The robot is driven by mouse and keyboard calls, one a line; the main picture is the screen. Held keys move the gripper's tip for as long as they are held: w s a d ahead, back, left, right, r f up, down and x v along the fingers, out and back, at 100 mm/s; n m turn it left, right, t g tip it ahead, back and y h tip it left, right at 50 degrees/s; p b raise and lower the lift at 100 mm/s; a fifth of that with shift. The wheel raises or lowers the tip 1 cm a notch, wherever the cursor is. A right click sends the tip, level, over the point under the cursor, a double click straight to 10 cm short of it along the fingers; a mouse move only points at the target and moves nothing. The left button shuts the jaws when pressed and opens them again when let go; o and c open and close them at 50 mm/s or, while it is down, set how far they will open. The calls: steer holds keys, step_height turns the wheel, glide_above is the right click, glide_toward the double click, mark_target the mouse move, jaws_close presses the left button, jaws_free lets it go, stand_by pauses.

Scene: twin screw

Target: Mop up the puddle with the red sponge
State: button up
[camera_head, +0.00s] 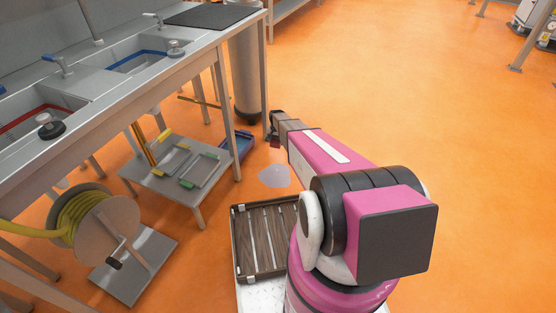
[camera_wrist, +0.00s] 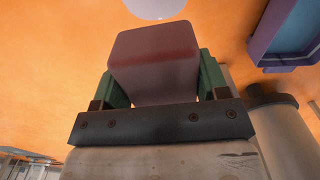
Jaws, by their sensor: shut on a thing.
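The red sponge (camera_wrist: 155,62) is held between the green fingers of my gripper (camera_wrist: 158,80) in the wrist view. In the head view my gripper (camera_head: 274,128) is at the far end of the pink arm, with a small dark red part of the sponge (camera_head: 275,143) showing. The puddle (camera_head: 273,176) is a pale grey patch on the orange floor, nearer the camera than the gripper. Part of the puddle (camera_wrist: 156,8) also shows at the top edge of the wrist view, beyond the sponge. The sponge appears above the floor, apart from the puddle.
A blue tray (camera_head: 238,148) lies on the floor left of the gripper. A low grey table (camera_head: 152,187) and a hose reel (camera_head: 103,236) stand further left, below the steel sink counter (camera_head: 150,66). A grey cylinder (camera_head: 245,75) stands behind.

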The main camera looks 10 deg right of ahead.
step_height(320, 180, down, 16)
steer(key=m, duration=0.1)
steer(key=shift+d+r, duration=0.25)
steer(key=shift+d, duration=0.15)
